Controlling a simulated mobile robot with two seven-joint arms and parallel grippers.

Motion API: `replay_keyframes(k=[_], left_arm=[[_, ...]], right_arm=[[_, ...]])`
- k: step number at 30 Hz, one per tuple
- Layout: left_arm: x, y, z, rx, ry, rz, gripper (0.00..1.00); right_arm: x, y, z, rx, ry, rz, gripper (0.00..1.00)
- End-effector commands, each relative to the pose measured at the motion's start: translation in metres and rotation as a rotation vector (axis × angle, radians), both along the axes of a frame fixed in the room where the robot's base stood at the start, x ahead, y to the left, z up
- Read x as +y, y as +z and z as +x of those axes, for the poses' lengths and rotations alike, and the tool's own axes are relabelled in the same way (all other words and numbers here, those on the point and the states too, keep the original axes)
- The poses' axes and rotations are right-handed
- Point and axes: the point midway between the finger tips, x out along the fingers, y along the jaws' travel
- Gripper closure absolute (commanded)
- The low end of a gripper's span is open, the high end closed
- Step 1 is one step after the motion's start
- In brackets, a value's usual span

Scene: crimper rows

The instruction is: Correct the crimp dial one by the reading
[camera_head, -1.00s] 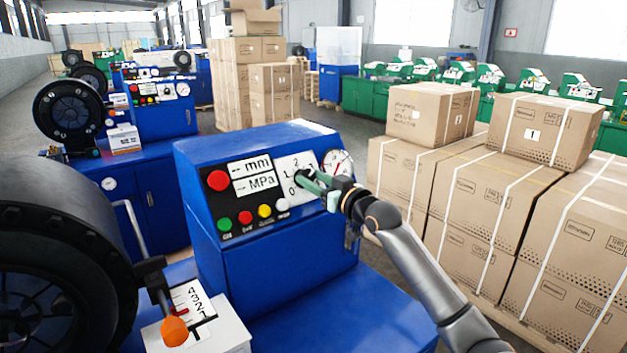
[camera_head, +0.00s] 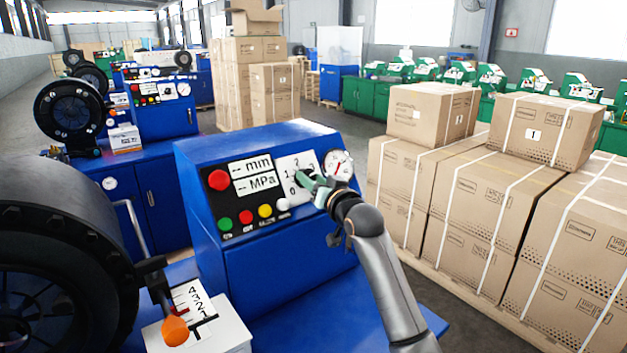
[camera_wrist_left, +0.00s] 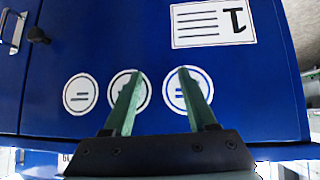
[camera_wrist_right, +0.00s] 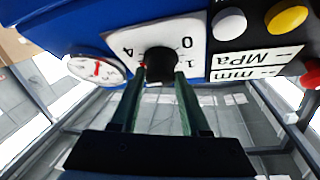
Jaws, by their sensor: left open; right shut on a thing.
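My left gripper (camera_wrist_left: 158,78) is open and empty before a blue cabinet front with round labels.
A red button (camera_head: 219,180), display labels (camera_head: 252,175) and several small coloured buttons sit left of the dial. A lever with an orange knob (camera_head: 175,331) stands by a numbered scale (camera_head: 196,303). Stacked cartons (camera_head: 480,200) fill the right side.

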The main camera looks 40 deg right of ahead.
Motion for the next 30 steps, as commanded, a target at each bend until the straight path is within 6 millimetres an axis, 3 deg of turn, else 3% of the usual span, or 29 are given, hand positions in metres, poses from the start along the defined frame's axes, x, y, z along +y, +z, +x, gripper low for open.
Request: replay_keyframes(k=[15, 30], left_arm=[[0.0001, -0.0002, -0.0003, 0.001, 0.000, 0.000, 0.42], [0.0001, -0.0004, -0.0005, 0.001, 0.000, 0.000, 0.42]], right_arm=[[0.0064, 0.0034, 0.0033, -0.045, -0.255, 0.392, 1.00], [0.0069, 0.0045, 0.0042, -0.062, -0.380, 0.571, 1.00]])
